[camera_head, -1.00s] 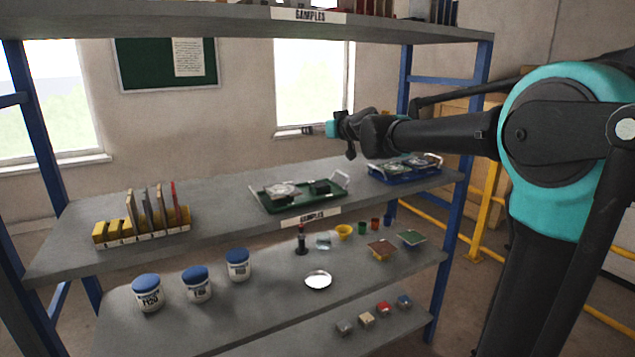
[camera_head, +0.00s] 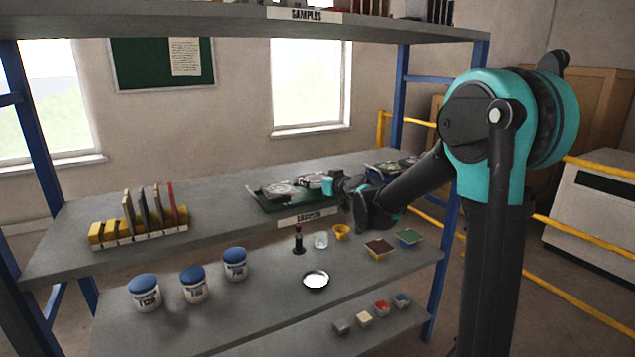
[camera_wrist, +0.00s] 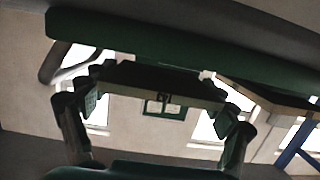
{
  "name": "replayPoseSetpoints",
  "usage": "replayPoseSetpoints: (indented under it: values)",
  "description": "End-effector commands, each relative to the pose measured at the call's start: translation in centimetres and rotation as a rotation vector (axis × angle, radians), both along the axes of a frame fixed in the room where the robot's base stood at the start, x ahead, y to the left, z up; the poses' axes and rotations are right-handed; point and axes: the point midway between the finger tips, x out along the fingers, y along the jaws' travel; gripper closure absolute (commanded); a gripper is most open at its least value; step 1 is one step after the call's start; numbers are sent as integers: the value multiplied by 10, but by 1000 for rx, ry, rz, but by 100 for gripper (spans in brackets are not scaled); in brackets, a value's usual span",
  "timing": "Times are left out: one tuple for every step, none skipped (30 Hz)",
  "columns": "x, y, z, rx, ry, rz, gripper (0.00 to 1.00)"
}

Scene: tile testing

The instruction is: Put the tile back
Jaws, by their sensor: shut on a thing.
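My gripper (camera_head: 316,182) is low over the right end of the green tray (camera_head: 272,206) on the middle shelf. In the wrist view, its fingers (camera_wrist: 157,90) are shut on a flat dark tile (camera_wrist: 160,76) with a paler edge, held between the tips. The tray's green rim (camera_wrist: 180,40) and a handle cross the top of that view. I cannot tell whether the tile touches the tray. A pale grey piece (camera_head: 279,189) lies in the tray's left part. The gripper partly hides the tray's right part in the head view.
A yellow rack (camera_head: 110,231) with several upright tiles stands on the shelf's left. A blue tray (camera_head: 374,168) is behind my arm at right. Blue-lidded jars (camera_head: 194,285), a dark bottle (camera_head: 298,240) and a white dish (camera_head: 315,280) stand below. The shelf between rack and green tray is clear.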

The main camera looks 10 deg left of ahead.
Motion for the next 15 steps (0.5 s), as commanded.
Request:
replayPoseSetpoints:
  values:
    - [0,0,-4,0,0,0,63]
    - [0,0,-5,0,0,0,63]
    - [0,0,-6,0,0,0,63]
    - [0,0,-6,0,0,0,63]
    - [0,0,-6,0,0,0,63]
    - [0,0,-5,0,0,0,63]
    - [0,0,-5,0,0,0,63]
    - [0,0,-5,0,0,0,63]
    - [0,0,-5,0,0,0,63]
    - [0,0,-6,0,0,0,63]
    - [0,0,-6,0,0,0,63]
    - [0,0,-7,0,0,0,63]
    - [0,0,-8,0,0,0,63]
    - [0,0,-9,0,0,0,63]
    - [0,0,-10,0,0,0,63]
